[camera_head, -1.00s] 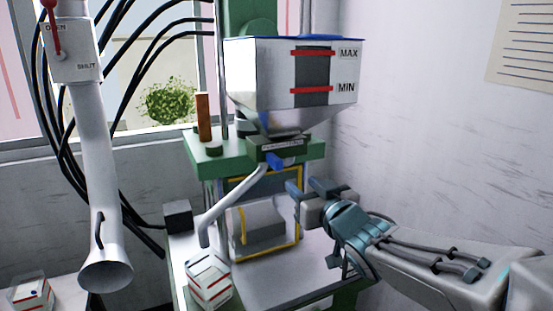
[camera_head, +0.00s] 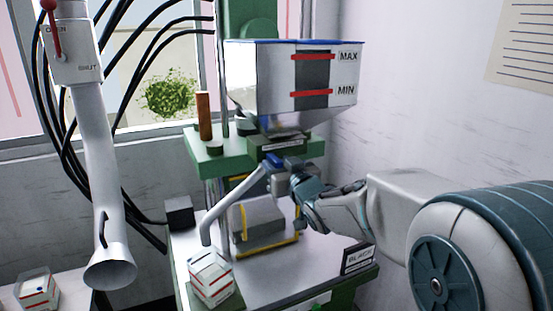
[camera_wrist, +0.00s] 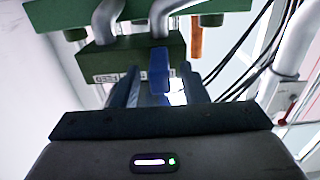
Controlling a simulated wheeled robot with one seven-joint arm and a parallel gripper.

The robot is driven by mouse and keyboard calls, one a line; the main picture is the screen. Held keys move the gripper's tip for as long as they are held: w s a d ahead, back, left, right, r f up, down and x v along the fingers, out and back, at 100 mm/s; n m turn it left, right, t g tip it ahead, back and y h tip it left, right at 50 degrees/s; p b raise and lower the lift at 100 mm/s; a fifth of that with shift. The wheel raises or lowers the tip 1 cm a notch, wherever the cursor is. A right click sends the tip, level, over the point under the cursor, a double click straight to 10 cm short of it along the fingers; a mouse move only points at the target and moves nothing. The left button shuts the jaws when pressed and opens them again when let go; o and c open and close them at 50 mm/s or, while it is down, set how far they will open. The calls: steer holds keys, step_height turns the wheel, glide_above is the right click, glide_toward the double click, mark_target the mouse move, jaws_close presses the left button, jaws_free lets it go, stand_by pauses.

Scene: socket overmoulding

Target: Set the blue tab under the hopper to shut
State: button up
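The blue tab (camera_head: 274,160) sticks out of the green block (camera_head: 281,148) under the hopper (camera_head: 268,75), a grey-white funnel with red MAX and MIN lines. In the wrist view the tab (camera_wrist: 159,68) hangs down from the block's front. My gripper (camera_head: 279,175) is at the tab, coming from the right. In the wrist view its two dark fingers (camera_wrist: 160,92) stand apart, one on each side of the tab's line, with a gap to each. Whether the tab's tip is fully between them is hard to tell. The block's small label is only partly readable.
A bent grey pipe (camera_head: 232,203) runs down from the block, just left of my gripper, to a striped white box (camera_head: 211,278). A white tube with a red OPEN/SHUT lever (camera_head: 51,20) hangs at the far left. A wall is on the right.

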steer(key=shift+x, duration=0.95)
